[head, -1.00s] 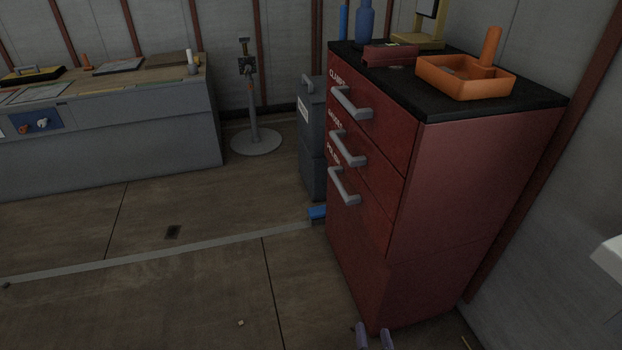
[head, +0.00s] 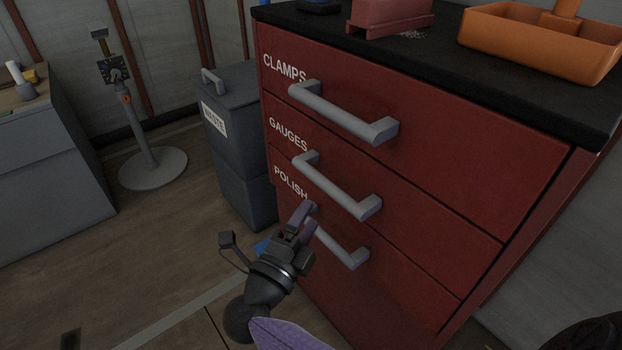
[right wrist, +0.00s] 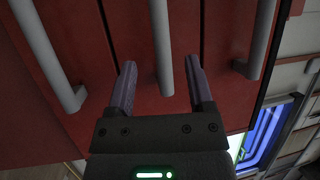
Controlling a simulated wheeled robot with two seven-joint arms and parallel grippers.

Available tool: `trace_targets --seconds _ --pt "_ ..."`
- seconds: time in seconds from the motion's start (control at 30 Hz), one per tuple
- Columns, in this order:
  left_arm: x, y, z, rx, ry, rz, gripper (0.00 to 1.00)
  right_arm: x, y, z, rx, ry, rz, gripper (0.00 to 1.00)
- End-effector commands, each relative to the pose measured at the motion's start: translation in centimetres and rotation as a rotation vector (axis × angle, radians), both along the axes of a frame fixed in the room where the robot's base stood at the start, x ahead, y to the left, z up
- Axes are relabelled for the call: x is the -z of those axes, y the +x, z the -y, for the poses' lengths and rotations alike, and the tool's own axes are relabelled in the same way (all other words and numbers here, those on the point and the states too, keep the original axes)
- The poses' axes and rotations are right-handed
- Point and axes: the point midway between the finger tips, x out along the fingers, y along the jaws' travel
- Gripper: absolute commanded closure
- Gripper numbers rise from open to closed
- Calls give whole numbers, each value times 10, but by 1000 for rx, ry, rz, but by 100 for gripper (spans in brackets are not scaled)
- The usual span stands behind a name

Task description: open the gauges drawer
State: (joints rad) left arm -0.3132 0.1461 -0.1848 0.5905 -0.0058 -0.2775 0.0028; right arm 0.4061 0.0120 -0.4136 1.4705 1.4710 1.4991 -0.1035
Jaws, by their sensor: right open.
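The red cabinet holds the gauges drawer (head: 400,210), labelled GAUGES, which is shut between the CLAMPS and POLISH drawers. Its grey bar handle (head: 338,188) slants across the front and is the middle handle (right wrist: 160,45) in the right wrist view. My right gripper (head: 308,218) is open and empty in front of the cabinet, overlapping the polish handle (head: 338,244) in the head view. In the right wrist view its fingers (right wrist: 158,88) appear on either side of the middle handle's near end; I cannot tell the depth gap. My left gripper is not in view.
The clamps handle (head: 345,112) is above. An orange tray (head: 535,42) and a red block-like object (head: 390,16) stand on the black cabinet top. A grey waste bin (head: 240,130) stands left of the cabinet. A round-based stand (head: 150,165) is farther left. Floor in front is open.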

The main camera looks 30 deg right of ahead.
Motion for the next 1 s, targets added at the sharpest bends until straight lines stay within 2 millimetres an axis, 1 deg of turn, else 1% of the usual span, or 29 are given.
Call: trace_targets --seconds 0.03,0.1,0.2,0.3,0.43,0.67,0.7,0.77,0.8,0.87,0.9,0.97,1.0 --pt "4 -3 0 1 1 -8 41 0 5 11 2 -5 3 33" --pt "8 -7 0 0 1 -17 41 -3 14 27 0 -7 2 33" --pt "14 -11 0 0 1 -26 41 -6 24 46 0 -5 0 33" --pt "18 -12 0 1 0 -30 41 -10 32 61 -1 -7 0 33" --pt "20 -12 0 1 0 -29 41 -13 36 69 -2 -5 0 33" --pt "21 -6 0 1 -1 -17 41 -15 37 70 -2 -3 0 33" --pt "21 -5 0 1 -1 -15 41 -15 36 70 -2 -3 0 41" --pt "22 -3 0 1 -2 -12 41 -15 36 70 -2 -4 -1 54" --pt "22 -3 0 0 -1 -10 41 -15 36 70 -2 -4 -1 63" --pt "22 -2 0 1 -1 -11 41 -15 36 70 -2 -4 -1 75" --pt "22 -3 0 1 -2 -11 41 -15 36 70 -2 -4 -1 84" --pt "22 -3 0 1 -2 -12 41 -15 36 70 -2 -4 -1 96" --pt "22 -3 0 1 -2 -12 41 -15 36 70 -2 -4 -1 100"
